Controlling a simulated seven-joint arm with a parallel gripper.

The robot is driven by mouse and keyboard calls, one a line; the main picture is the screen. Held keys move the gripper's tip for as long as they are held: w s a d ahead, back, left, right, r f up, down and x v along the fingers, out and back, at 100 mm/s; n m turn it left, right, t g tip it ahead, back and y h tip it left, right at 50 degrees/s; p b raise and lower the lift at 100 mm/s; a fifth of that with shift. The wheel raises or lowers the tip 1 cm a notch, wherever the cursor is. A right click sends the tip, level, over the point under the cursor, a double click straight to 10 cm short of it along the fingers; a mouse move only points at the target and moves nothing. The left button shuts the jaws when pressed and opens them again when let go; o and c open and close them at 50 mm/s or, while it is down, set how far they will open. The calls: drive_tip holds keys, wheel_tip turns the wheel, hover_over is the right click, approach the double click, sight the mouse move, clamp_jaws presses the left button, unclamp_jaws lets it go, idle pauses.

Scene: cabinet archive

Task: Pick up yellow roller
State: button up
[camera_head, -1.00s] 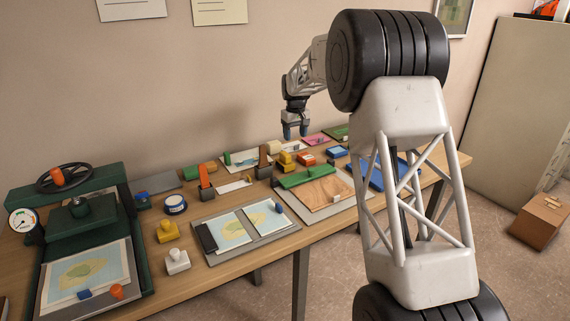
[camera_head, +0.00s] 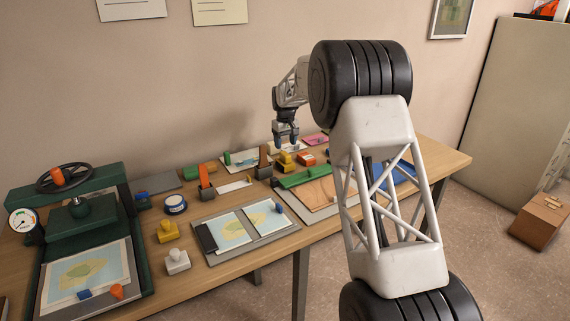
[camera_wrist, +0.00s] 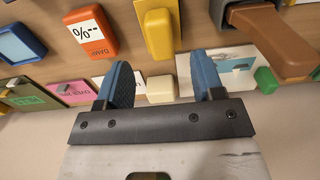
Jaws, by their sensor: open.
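A yellow piece with a raised grip (camera_head: 285,162), which I take for the yellow roller, lies toward the back of the table, among small desk items. In the wrist view the yellow piece (camera_wrist: 158,32) is at top centre, beyond my fingertips. My gripper (camera_head: 287,140) is just above and behind it in the head view. In the wrist view my gripper (camera_wrist: 163,76) is open, with its two blue fingers apart and nothing held. The yellow piece lines up roughly with the gap between them. A second yellow piece (camera_head: 167,232) stands at the front left, far from my gripper.
An orange labelled box (camera_wrist: 90,32) sits left of the yellow piece in the wrist view, and a brown-handled tool (camera_wrist: 275,38) sits right. A cream block (camera_wrist: 160,88) shows between the fingers. A green bar (camera_head: 304,177) lies in front. A green press (camera_head: 85,215) fills the left end.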

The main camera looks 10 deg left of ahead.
sight(285, 153)
drive_tip(key=shift+f, duration=0.65)
drive_tip(key=shift+f, duration=0.15)
drive_tip(key=shift+f, duration=2.5)
drive_tip(key=shift+c, duration=0.2)
clamp_jaws()
drive_tip(key=shift+r, duration=0.15)
